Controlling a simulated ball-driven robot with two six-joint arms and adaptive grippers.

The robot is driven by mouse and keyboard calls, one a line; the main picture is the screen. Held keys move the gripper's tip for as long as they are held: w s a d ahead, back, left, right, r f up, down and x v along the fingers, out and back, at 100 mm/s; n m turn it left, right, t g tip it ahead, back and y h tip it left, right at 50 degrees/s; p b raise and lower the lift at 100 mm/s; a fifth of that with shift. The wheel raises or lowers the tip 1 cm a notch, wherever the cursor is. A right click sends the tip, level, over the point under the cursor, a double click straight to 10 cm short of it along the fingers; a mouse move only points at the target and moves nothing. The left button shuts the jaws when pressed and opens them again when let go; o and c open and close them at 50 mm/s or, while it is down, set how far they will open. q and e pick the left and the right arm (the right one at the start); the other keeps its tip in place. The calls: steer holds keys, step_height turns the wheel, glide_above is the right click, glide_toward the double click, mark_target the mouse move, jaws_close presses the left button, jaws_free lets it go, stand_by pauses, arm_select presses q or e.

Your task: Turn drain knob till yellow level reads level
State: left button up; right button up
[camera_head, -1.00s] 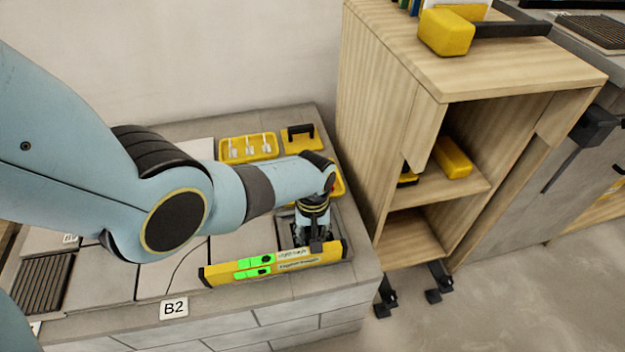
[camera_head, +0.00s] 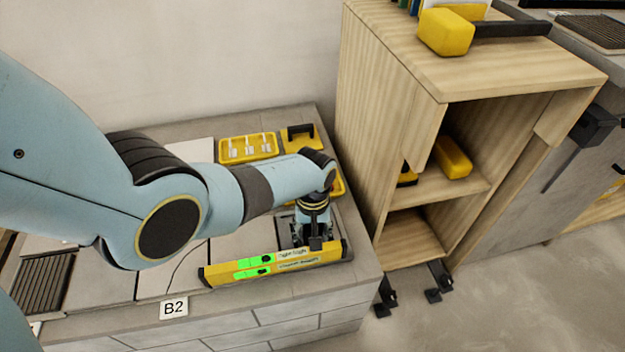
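The yellow level (camera_head: 228,275) lies along the front edge of the tiled bench, with two bright green windows showing dark bubble marks; a small label sits to their right. The marks are too small to read exactly. My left gripper (camera_head: 313,244) points down just behind the level's right end, over a dark square part (camera_head: 286,235) in the tiles. The drain knob is not clearly visible and is hidden by the gripper. I cannot tell how far the fingers are closed. My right gripper is not in view.
A yellow tray with white pieces (camera_head: 247,148) and a yellow block with a black handle (camera_head: 301,137) lie at the back of the bench. A dark grate (camera_head: 43,283) is at left. A wooden shelf unit (camera_head: 388,130) stands close on the right. A B2 tag (camera_head: 173,307) marks the front edge.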

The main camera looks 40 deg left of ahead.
arm_select(q)
step_height(320, 180, up, 11)
steer(key=shift+r, duration=0.15)
steer(key=shift+s, duration=0.15)
stand_by(0.6)
